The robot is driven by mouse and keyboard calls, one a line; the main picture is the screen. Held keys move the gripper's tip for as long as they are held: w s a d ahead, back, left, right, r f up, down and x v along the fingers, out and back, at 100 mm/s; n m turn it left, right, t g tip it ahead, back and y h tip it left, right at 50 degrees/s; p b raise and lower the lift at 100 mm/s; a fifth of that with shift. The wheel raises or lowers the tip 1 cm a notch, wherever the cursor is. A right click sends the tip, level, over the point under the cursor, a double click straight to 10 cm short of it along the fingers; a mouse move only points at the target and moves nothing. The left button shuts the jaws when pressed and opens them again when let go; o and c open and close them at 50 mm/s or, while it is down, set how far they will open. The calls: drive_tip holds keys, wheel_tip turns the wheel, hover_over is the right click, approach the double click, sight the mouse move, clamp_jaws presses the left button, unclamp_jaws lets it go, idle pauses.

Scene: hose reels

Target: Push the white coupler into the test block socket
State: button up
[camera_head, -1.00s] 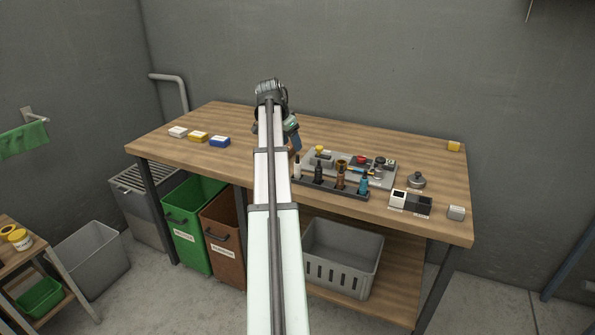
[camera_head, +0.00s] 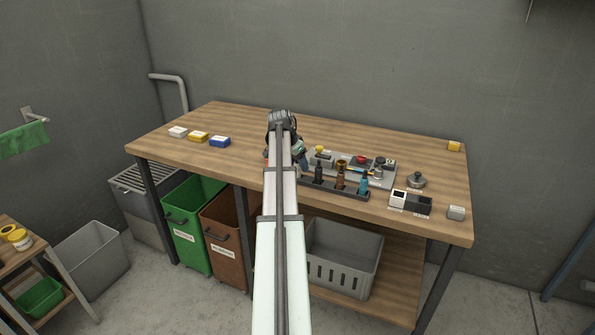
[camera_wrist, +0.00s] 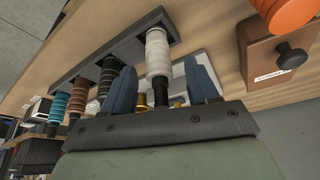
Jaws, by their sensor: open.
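The white coupler (camera_wrist: 158,55) stands in the dark rack (camera_wrist: 95,62) in the wrist view. My gripper (camera_wrist: 160,66) is open, with one blue finger on each side of the coupler in the picture. Gaps show between the coupler and both fingers. In the head view my arm hides the white coupler and most of my gripper; part of the hand shows at the rack's left end (camera_head: 306,182). A grey board (camera_head: 380,180) with several fittings lies behind the rack; I cannot tell which fitting is the test block socket.
Black (camera_head: 318,172), brown (camera_head: 340,178) and blue (camera_head: 363,182) couplers stand in the same rack. A black-and-white box (camera_head: 410,202) and a round metal piece (camera_head: 416,181) are to the right. White, yellow and blue boxes (camera_head: 220,141) lie left. The back middle is clear.

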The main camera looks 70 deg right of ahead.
drive_tip(key=shift+x, duration=0.95)
drive_tip(key=shift+c, duration=0.2)
drive_tip(key=c, duration=1)
drive_tip(key=shift+r, duration=0.1)
drive_tip(key=shift+r, duration=0.1)
wheel_tip(320, 180, up, 10)
drive_tip(key=s+d, duration=1.2)
drive_tip(key=s, duration=0.1)
drive_tip(key=shift+d+f, duration=0.1)
drive_tip(key=shift+f, duration=1.95)
drive_tip(key=shift+d+f, duration=0.15)
drive_tip(key=shift+f, duration=1.85)
